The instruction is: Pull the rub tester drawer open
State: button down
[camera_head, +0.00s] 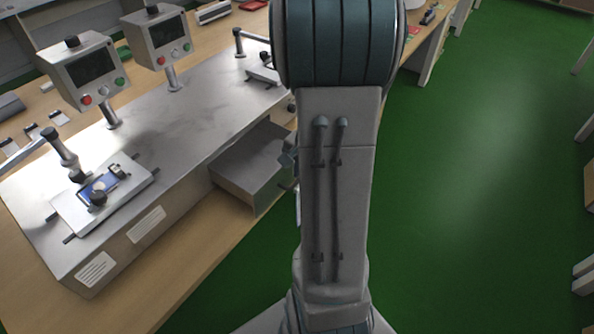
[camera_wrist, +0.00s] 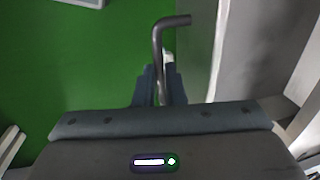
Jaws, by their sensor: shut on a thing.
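The rub tester (camera_head: 190,120) is a long metal bench unit on the wooden table at the left. Its grey drawer (camera_head: 238,168) stands out from the long side facing my arm, clearly open. In the wrist view the drawer (camera_wrist: 262,45) is at the right, and a dark bent bar handle (camera_wrist: 157,42) shows in the middle. My gripper (camera_wrist: 158,82) is shut on the handle, which runs down between its two fingers. In the head view my arm hides the handle and most of the gripper.
Two display boxes (camera_head: 92,72) on posts stand on the tester. A sample plate (camera_head: 103,195) with a blue piece lies on its near end. Green floor (camera_head: 470,180) is open to the right of my arm, with furniture edges at the far right.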

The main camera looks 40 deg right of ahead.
jog(key=c, duration=1.5)
grip_release()
notch_tip(320, 180, up, 14)
jog(key=s+p, duration=0.1)
jog(key=s, duration=0.1)
jog(key=shift+s+d+f+p, duration=0.2)
jog(key=shift+d+p, duration=0.1)
jog(key=shift+d, duration=0.15)
jog(key=s+a+r+n, duration=0.1)
jog(key=s+a+n, duration=0.2)
jog(key=a+n, duration=0.3)
jog(key=s+a+r+n+t+p, duration=0.1)
jog(key=s+a+r+n, duration=0.1)
jog(key=a+n, duration=0.5)
jog(key=s+a, duration=0.1)
jog(key=a, duration=0.5)
jog(key=shift+s+a+n+h, duration=0.3)
jog(key=shift+s+a+h, duration=0.05)
jog(key=shift+s+h, duration=0.05)
